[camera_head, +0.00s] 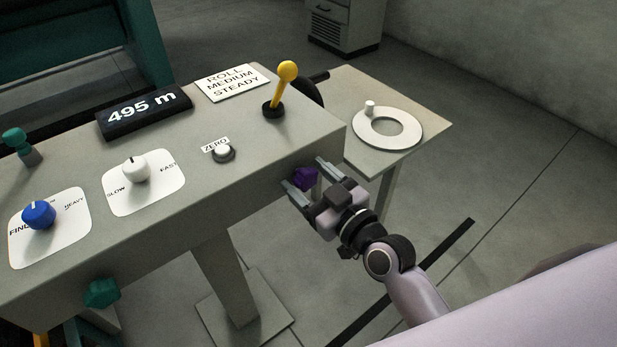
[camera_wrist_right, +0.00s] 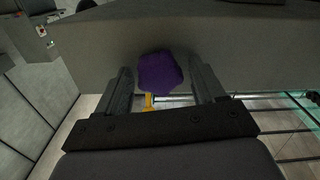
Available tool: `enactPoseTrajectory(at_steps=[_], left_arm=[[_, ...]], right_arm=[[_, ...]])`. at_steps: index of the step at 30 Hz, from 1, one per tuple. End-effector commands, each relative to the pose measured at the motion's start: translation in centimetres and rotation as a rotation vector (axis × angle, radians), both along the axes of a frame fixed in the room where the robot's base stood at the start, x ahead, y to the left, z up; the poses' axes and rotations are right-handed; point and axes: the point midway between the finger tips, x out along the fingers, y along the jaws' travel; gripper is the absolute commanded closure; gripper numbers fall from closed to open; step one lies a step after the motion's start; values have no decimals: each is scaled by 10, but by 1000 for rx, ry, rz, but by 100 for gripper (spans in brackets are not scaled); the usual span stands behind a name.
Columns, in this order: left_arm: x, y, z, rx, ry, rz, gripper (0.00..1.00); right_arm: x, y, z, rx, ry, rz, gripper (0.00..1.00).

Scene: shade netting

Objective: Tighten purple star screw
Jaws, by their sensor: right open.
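The purple star screw (camera_head: 306,177) sits on the front face of the grey console (camera_head: 240,190), near its right end. My right gripper (camera_head: 308,176) is open at the screw, with one finger on each side of it. In the right wrist view the purple screw (camera_wrist_right: 160,73) lies between and slightly beyond the two fingers (camera_wrist_right: 160,88), with a visible gap on each side. Its far side against the console is hidden. My left gripper is not in view.
A green star screw (camera_head: 102,292) is on the same front face at the left. A yellow lever (camera_head: 282,85), a white ZERO button (camera_head: 223,152), a white knob (camera_head: 136,168) and a blue knob (camera_head: 39,214) stand on top. A side table (camera_head: 425,135) carries a white ring (camera_head: 360,127).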

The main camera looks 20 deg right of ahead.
Motion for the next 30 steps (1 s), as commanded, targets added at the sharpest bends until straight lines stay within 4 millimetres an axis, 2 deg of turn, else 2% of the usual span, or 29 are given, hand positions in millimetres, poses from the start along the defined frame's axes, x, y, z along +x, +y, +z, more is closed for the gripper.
enactPoseTrajectory(at_steps=[8,9,11,12,14,30], left_arm=[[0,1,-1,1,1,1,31],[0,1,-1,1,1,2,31],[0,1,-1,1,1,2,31],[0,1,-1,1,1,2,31],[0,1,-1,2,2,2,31],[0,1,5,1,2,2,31]], right_arm=[[2,1,0,0,0,0,31],[2,1,0,0,1,0,35],[2,1,0,0,1,0,54],[2,1,0,0,1,0,67],[2,1,0,0,0,0,84],[2,0,3,67,19,0,86]])
